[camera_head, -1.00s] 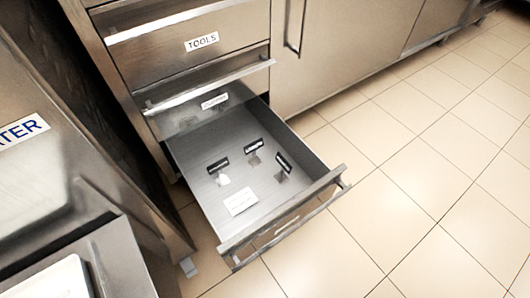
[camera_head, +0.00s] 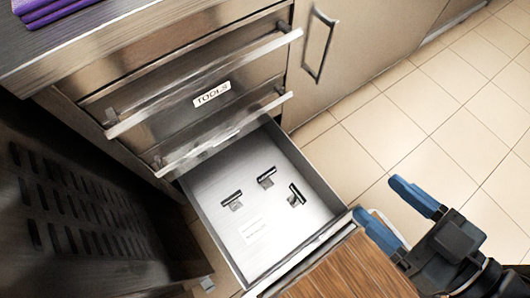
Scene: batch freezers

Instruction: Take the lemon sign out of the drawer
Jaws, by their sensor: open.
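The lower drawer (camera_head: 222,229) is pulled open. Three small dark signs on little stands are on its floor: one on the left (camera_head: 232,197), one at the back middle (camera_head: 266,177) and one on the right (camera_head: 296,194). Their lettering is too small to read, so I cannot tell which one is the lemon sign. My gripper (camera_head: 376,197), with blue fingers, is open and empty, right of the drawer and apart from the signs.
A closed drawer labelled TOOLS (camera_head: 212,94) and another handle are above the open drawer. A slotted dark panel (camera_head: 75,205) stands at left. Purple cloths (camera_head: 55,8) lie on the counter. A wood-grained surface (camera_head: 345,272) covers part of the drawer front. Tiled floor at right is clear.

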